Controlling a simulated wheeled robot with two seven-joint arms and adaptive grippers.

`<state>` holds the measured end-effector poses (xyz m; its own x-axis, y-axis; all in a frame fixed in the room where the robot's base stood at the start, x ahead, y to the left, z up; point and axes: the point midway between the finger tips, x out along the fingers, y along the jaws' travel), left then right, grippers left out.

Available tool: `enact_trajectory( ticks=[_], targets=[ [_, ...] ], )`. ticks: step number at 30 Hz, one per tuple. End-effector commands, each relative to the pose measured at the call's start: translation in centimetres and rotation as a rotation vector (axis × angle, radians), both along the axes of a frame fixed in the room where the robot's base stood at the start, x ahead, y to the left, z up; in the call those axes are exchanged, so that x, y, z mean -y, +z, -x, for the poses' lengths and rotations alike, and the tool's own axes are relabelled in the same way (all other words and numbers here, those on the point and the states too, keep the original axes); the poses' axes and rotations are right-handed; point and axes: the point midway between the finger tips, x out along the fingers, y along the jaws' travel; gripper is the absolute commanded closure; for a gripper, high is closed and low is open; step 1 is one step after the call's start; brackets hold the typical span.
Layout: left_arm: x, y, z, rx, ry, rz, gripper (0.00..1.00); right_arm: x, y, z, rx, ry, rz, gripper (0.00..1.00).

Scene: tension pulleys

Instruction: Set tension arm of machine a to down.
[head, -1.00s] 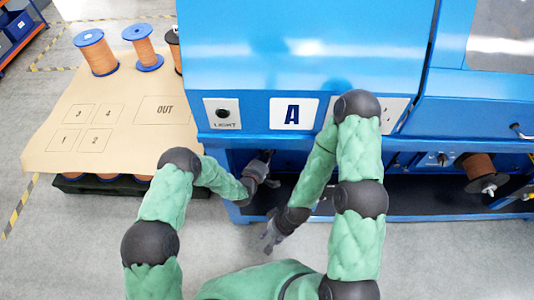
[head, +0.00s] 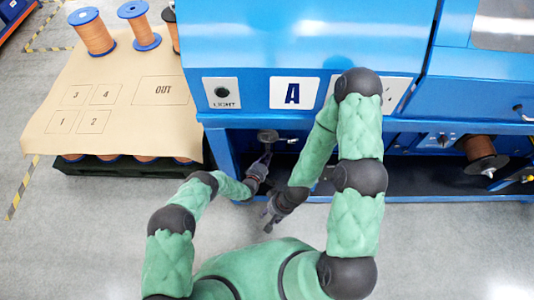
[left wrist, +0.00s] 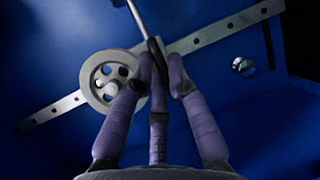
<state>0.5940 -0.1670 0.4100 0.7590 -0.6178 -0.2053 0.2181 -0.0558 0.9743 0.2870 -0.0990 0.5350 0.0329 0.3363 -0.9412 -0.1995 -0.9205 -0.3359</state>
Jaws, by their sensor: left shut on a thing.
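Machine A is the blue cabinet with the "A" label (head: 292,93). My left gripper (head: 265,160) is at its lower front opening, just below a grey round part (head: 268,136). In the left wrist view, my left gripper (left wrist: 160,62) is shut on the tension arm, a thin metal rod (left wrist: 138,18) that runs to the top edge. The fingers partly hide a grey pulley wheel (left wrist: 104,78) and a flat bar with holes (left wrist: 225,28) behind them. My right gripper (head: 267,216) hangs low in front of the machine, apart from it, with its fingers spread and empty.
A LIGHT switch panel (head: 221,93) is left of the label. At left, a pallet with a tan top (head: 110,125) carries orange spools (head: 92,32). Another spool (head: 482,153) is mounted in the machine at right. The grey floor in front is clear.

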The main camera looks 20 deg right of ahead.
Motion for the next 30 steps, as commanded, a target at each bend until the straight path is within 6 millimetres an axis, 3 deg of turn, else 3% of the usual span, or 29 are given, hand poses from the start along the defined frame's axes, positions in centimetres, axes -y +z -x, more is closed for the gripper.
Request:
enact_trajectory(
  ticks=[15,16,18,30],
  targets=[
    [-0.13,-0.81,-0.06,-0.003,0.003,-0.003,1.0,0.0,-0.02,0.0,0.0,0.0,0.0,0.6],
    [-0.13,-0.82,-0.04,-0.004,0.003,-0.003,0.75,0.0,-0.02,0.0,0.0,0.0,0.0,0.6],
    [-0.13,-0.88,0.0,-0.005,0.003,-0.004,0.59,0.0,-0.03,0.0,0.0,0.0,0.0,0.6],
    [0.01,-0.79,0.13,-0.003,-0.001,-0.002,0.59,0.0,-0.01,0.0,0.0,0.0,0.0,0.6]
  ],
)
